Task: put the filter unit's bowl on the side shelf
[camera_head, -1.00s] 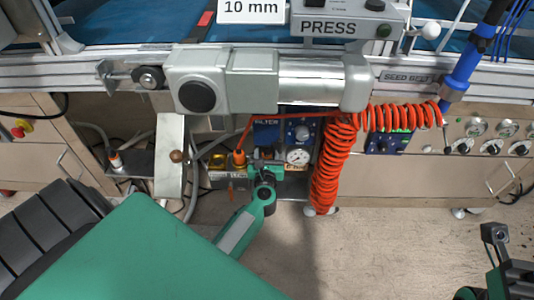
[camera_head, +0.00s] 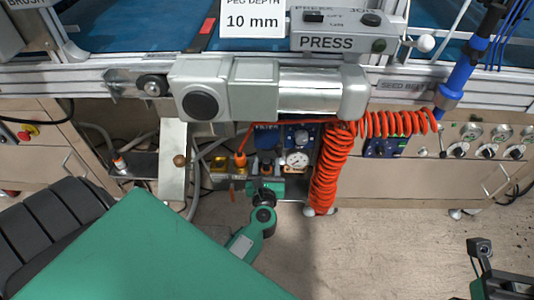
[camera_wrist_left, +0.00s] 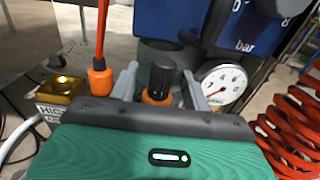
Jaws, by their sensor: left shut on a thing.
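The filter unit (camera_head: 266,133), with its blue "FILTER" label, is under the press at mid-picture. My left gripper (camera_head: 267,178) is in front of it and lower, its fingers either side of a dark-topped piece with an orange band. I take this piece to be the bowl (camera_head: 266,166). In the left wrist view, the bowl (camera_wrist_left: 160,80) stands upright between the fingers of my left gripper (camera_wrist_left: 160,90); its lower part is hidden. A grey side shelf (camera_head: 145,165) is at the left. My right gripper (camera_head: 480,262) is at the lower right, far from the unit; its jaw opening is unclear.
A pressure gauge (camera_head: 297,159) and a coiled orange hose (camera_head: 330,170) are right of the bowl. An orange hose fitting (camera_head: 240,160) and a yellow block (camera_head: 221,172) are to its left. A white-and-orange object (camera_head: 120,164) stands on the shelf. A pale upright plate (camera_head: 172,160) lies between.

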